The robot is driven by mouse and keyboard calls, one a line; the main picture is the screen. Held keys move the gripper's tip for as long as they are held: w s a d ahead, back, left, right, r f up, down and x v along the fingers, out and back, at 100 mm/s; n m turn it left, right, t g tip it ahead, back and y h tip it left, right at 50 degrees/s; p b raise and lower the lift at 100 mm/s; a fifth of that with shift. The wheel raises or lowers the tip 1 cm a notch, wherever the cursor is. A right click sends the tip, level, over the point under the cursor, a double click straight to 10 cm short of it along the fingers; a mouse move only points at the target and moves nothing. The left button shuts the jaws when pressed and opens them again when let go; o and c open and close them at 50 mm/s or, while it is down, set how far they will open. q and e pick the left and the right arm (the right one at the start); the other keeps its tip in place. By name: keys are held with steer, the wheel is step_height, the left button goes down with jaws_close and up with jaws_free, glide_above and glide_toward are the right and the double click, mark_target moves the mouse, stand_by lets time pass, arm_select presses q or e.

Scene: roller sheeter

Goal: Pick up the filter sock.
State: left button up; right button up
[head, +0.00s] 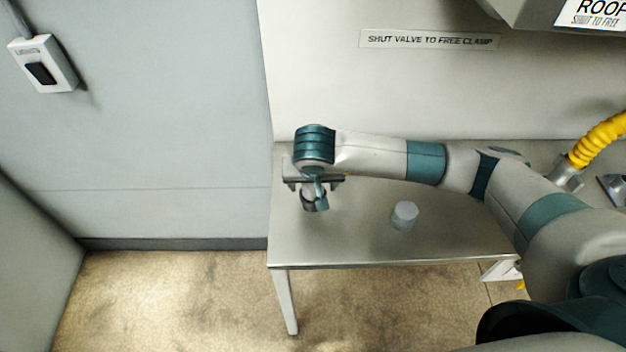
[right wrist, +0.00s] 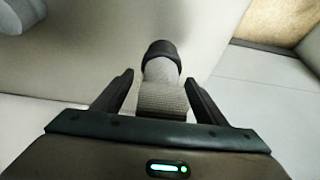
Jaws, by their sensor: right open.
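The filter sock (right wrist: 161,97) looks like a grey woven sleeve with a dark collar at its far end. In the right wrist view it lies between the two fingers of my right gripper (right wrist: 160,80), with a gap visible on each side. The gripper is open. In the head view my right gripper (head: 315,186) is over the left part of the steel table (head: 355,240). The dark collar (head: 316,204) shows just below it, and the gripper and wrist hide most of the sock. My left gripper is not in view.
A short grey cylinder (head: 404,215) stands on the table to the right of the gripper, below my forearm. A yellow hose (head: 598,140) is at the far right. The wall with a label (head: 429,40) rises behind the table. The table's front left is clear.

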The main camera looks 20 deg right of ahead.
steer(key=shift+f, duration=0.15)
stand_by(0.3)
steer(key=c, duration=1.3)
steer(key=shift+w, duration=0.1)
